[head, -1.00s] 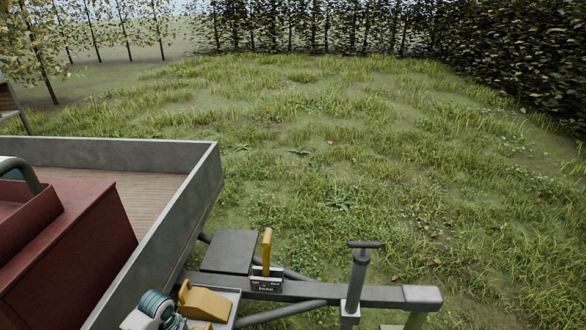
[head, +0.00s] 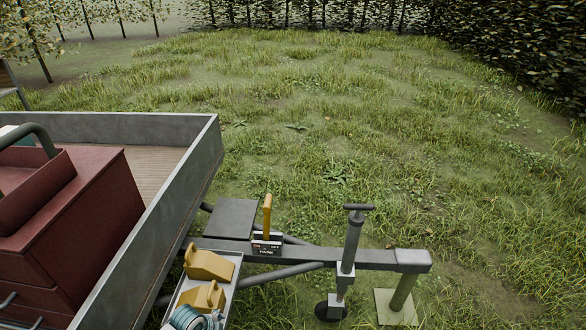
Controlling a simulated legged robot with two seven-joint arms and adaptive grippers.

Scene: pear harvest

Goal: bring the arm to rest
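Neither of my arms nor either gripper shows in the head view. A grey flatbed trailer (head: 190,190) with low side walls stands at the left. Its drawbar (head: 350,256) reaches out to the right over the grass. A yellow lever (head: 267,216) stands upright on the drawbar above a small dark label plate (head: 267,243).
A red cabinet (head: 85,235) stands on the trailer bed. Yellow wedge-shaped blocks (head: 208,265) and a coiled teal hose or strap (head: 190,318) sit in a tray at the bottom. A post on a pale plate (head: 398,307) supports the drawbar end. Open grass (head: 420,130) lies beyond, with hedges behind.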

